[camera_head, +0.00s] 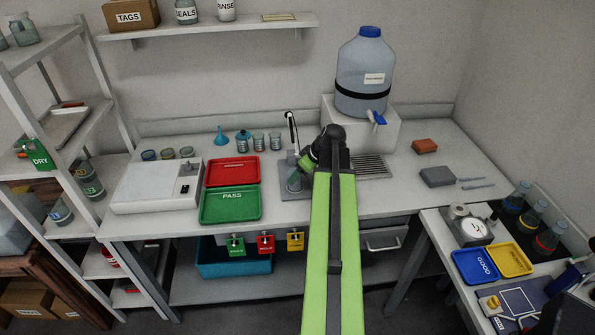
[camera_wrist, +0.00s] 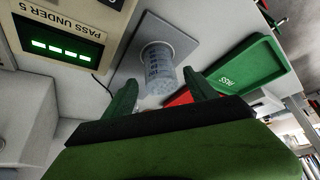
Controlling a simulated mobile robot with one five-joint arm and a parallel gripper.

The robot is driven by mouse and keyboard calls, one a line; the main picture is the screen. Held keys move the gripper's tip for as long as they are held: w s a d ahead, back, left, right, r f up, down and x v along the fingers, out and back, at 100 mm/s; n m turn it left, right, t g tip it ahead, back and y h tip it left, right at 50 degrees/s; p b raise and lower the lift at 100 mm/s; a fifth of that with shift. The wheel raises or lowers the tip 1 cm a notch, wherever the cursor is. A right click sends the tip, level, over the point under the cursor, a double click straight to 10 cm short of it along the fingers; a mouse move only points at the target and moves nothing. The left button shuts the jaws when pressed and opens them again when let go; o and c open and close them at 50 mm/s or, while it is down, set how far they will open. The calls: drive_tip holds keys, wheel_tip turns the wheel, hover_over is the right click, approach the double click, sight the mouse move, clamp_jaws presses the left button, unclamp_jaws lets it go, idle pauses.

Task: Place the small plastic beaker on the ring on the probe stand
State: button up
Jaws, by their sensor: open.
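A small clear plastic beaker (camera_wrist: 158,72) with dark markings shows in the wrist view. It stands on the grey base plate (camera_wrist: 184,28) of the probe stand, and a pale ring shows around its foot. The probe stand (camera_head: 291,130) is also in the head view, with its post behind the plate. My gripper (camera_wrist: 161,90) is open, its green fingers on either side of the beaker's near end with gaps visible. In the head view my gripper (camera_head: 301,174) is over the stand's plate; the beaker is not clear there, and my arm hides part of the stand.
A green PASS tray (camera_head: 230,206) and a red tray (camera_head: 232,171) lie left of the stand. A water carboy (camera_head: 362,75) is at the back right. A display unit (camera_wrist: 66,48) reading PASS UNDER 5 is close by.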

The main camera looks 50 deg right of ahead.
drive_tip(key=p+v, duration=0.5)
drive_tip(key=v, duration=0.2)
drive_tip(key=shift+s+r, duration=0.15)
drive_tip(key=shift+r, duration=0.05)
drive_tip(key=w+a+f+g+y, duration=0.15)
drive_tip(key=w+a, duration=0.35)
drive_tip(key=a, duration=0.8)
drive_tip(key=w+a+f+g+h, duration=0.15)
drive_tip(key=w+a, duration=0.35)
drive_tip(key=a, duration=0.8)
drive_tip(key=s+a+m+g, duration=0.1)
drive_tip(key=a+g, duration=0.2)
drive_tip(key=a, duration=1.7)
drive_tip(key=shift+s+a+h, duration=0.2)
drive_tip(key=shift+s+h, duration=0.1)
drive_tip(key=shift+s, duration=0.1)
